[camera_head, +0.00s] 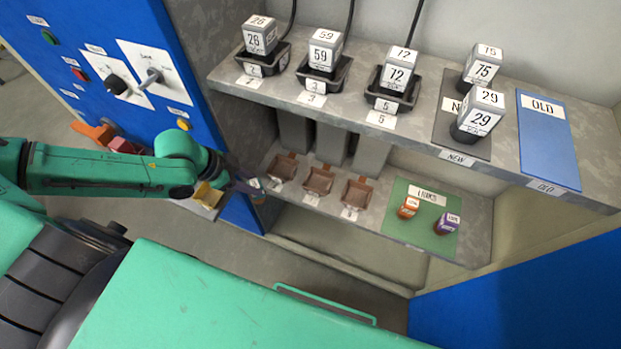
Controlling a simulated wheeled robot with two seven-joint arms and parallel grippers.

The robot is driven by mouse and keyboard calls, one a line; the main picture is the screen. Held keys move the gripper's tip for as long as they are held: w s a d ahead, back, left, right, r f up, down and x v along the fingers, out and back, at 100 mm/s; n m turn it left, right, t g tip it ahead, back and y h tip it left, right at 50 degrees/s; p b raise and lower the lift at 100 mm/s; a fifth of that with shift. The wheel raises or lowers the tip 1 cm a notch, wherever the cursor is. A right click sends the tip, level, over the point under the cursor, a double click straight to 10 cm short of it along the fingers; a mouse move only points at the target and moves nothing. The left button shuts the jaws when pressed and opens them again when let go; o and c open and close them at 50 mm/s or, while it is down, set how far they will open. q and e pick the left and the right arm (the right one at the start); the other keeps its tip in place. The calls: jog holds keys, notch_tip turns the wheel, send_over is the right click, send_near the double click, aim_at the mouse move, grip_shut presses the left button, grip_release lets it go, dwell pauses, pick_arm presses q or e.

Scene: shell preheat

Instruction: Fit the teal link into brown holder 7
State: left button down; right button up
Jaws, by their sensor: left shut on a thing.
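My left gripper (246,186) reaches in from the left at the left end of the lower shelf. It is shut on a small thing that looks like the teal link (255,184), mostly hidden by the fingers. Three brown holders stand in a row just right of it: a left one (283,168), a middle one (319,181) and a right one (355,194). All look empty. Their small labels are too small to read surely, so I cannot tell which is 7. My right gripper is not in view.
A green mat (400,222) marked LINKS holds an orange link (409,208) and a purple link (447,223). The upper shelf (330,99) overhangs, carrying numbered grey blocks in black sockets and a blue OLD mat (548,140). A blue panel with knobs (117,84) stands left.

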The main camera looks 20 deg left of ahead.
pick_arm(q)
jog(key=w+d+f, duration=0.1)
jog(key=w+d, duration=0.3)
jog(key=w+d+f+b, duration=0.1)
jog(key=w+d, duration=0.3)
jog(key=d, duration=0.1)
jog(key=w+d+f, duration=0.1)
jog(key=w+d, duration=0.3)
jog(key=shift+d+f+b, duration=0.2)
jog(key=shift+d+b, duration=0.05)
jog(key=shift+b, duration=0.1)
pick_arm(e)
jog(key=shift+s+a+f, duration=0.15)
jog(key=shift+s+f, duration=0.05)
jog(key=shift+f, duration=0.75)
pick_arm(q)
jog(key=shift+f, duration=0.25)
jog(key=shift+c, duration=2.1)
grip_release()
jog(key=shift+s, duration=0.1)
